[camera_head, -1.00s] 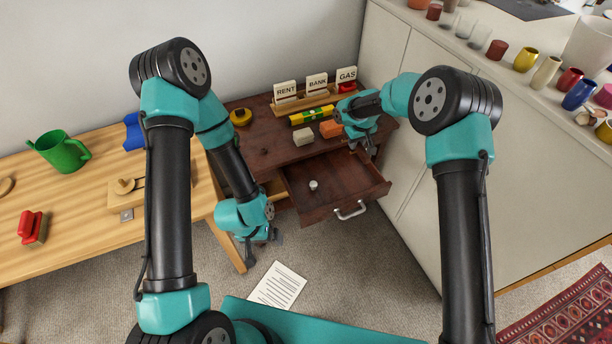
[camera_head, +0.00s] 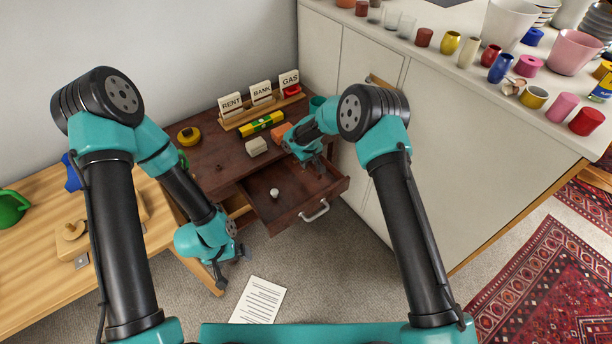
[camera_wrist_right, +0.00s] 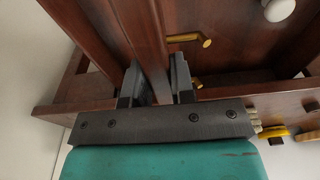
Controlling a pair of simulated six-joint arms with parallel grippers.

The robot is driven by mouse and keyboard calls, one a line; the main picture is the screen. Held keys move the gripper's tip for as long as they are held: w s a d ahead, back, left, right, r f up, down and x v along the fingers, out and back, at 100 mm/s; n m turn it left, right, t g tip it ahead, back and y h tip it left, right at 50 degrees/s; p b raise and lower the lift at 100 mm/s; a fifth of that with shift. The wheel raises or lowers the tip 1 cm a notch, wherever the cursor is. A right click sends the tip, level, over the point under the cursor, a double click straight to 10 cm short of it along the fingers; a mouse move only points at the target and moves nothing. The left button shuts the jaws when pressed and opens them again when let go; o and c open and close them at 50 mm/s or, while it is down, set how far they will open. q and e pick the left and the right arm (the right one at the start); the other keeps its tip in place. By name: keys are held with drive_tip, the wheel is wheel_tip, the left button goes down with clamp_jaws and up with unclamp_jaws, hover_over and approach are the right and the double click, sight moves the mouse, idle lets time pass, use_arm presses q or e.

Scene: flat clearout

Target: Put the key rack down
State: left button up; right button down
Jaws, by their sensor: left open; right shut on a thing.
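The key rack (camera_wrist_right: 150,42) is a dark wooden bar with brass hooks on one side. My right gripper (camera_wrist_right: 159,85) is shut on it in the right wrist view. In the head view this gripper (camera_head: 318,166) is over the right side of the open drawer (camera_head: 290,218); the rack is hard to make out there against the wood. The rack runs beside the drawer's side wall; I cannot tell if it touches the drawer floor. My left gripper (camera_head: 232,268) is open and empty, low in front of the desk's left side.
A small white knob-like thing (camera_head: 274,192) lies in the drawer. On the desk top (camera_head: 215,165) are a letter rack (camera_head: 250,115), a yellow level (camera_head: 262,123), a cream block (camera_head: 256,147) and an orange block (camera_head: 281,131). A white cabinet (camera_head: 440,140) stands right. Paper (camera_head: 258,300) lies on the floor.

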sight(309, 163)
drive_tip(key=shift+f, duration=2)
drive_tip(key=shift+f, duration=2.25)
drive_tip(key=shift+f, duration=0.15)
drive_tip(key=c, duration=1)
unclamp_jaws()
drive_tip(key=r, duration=0.8)
drive_tip(key=s+r, duration=0.1)
drive_tip(key=r, duration=0.3)
drive_tip(key=shift+s+d+r, duration=0.1)
drive_tip(key=shift+d, duration=0.3)
